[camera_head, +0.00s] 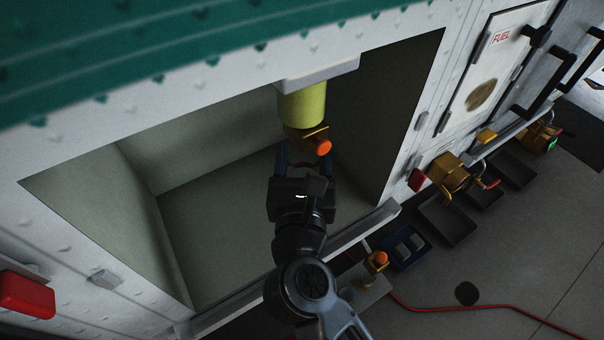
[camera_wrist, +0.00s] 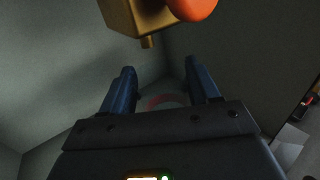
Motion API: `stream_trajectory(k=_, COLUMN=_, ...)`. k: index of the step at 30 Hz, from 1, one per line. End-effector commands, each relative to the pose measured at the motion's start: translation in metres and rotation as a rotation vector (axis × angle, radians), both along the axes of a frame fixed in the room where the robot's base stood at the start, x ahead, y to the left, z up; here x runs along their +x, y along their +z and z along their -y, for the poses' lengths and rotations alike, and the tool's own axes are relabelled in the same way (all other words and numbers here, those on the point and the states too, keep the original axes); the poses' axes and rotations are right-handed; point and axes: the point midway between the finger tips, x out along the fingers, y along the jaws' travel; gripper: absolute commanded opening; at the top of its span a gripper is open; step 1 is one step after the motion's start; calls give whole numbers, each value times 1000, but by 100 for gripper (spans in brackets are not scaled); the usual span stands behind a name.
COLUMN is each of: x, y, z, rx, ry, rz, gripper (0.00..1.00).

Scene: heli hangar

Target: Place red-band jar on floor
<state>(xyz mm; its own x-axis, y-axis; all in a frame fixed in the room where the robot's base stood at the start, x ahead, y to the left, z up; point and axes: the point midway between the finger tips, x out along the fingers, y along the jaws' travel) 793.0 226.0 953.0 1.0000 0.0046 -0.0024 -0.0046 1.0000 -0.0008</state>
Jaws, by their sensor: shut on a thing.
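My gripper (camera_head: 298,163) reaches into an open compartment in the white and green body side. In the wrist view its two blue fingers (camera_wrist: 160,88) stand apart, with a faint, clear round thing with a red band (camera_wrist: 163,101) between them, which I take as the red-band jar. The gripper is shut on it. Most of the jar is hidden by the gripper's dark body, and I cannot make it out in the head view. The grey hangar floor (camera_head: 500,270) shows outside the compartment, at lower right.
A yellow cylinder (camera_head: 302,103) with a brass fitting and orange knob (camera_head: 322,147) hangs just above my gripper; the knob also shows in the wrist view (camera_wrist: 193,8). Dark trays (camera_head: 447,220), a blue bin (camera_head: 404,247) and a red hose (camera_head: 470,308) occupy floor at right.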

Motion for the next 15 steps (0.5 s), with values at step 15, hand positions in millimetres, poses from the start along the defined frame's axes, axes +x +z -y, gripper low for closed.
stream_trajectory(k=15, x=2, y=-51, z=-3, rx=1, ry=3, rz=2, gripper=29)
